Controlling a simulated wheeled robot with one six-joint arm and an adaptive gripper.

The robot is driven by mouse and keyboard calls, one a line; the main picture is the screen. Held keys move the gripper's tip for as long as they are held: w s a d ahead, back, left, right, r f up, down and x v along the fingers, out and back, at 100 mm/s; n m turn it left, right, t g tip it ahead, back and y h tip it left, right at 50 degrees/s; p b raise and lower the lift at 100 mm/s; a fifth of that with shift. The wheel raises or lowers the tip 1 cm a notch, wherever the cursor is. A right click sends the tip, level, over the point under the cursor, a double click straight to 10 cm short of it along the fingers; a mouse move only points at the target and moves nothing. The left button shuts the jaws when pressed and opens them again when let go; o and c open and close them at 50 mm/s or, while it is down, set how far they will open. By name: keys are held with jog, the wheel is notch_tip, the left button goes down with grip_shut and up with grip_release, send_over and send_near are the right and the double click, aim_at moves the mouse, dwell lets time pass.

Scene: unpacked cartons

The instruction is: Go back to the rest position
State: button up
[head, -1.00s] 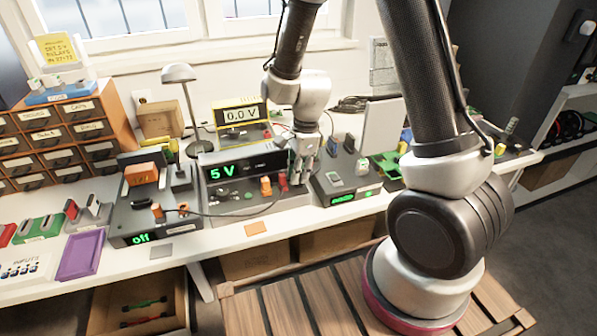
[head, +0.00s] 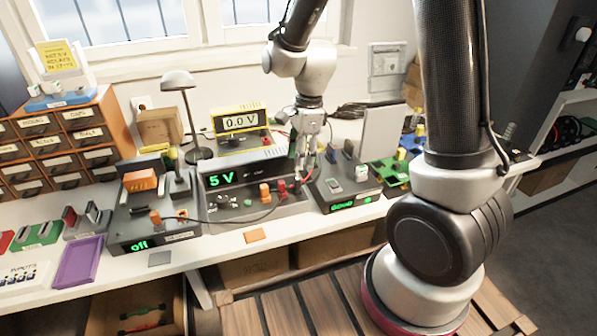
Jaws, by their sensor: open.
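My gripper (head: 304,176) hangs fingers down in the head view, open, at the right end of the black power supply (head: 243,176) that reads 5 V. Its fingertips are close to the red plug at the supply's right front; I cannot tell whether they touch it. A dark box with a green display (head: 345,190) stands just right of the fingers. Nothing shows held between the fingers.
A yellow meter reading 0.0 V (head: 240,121) and a grey lamp (head: 180,82) stand behind. A box reading off (head: 150,225) stands left, joined by a dark cable. A white upright panel (head: 384,133) stands right of my gripper.

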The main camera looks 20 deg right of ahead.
jog(key=s+d+r+n+t, duration=0.2)
jog(key=s+d+r+n, duration=0.5)
jog(key=s+r+n, duration=0.2)
jog(key=s+d+r+n+t+h, duration=0.1)
jog(key=s+d+r+n+t, duration=0.1)
jog(key=s+d+r+n, duration=0.5)
jog(key=s+r+n, duration=0.2)
jog(key=s+r, duration=0.1)
jog(key=shift+r, duration=0.35)
dwell(1.7)
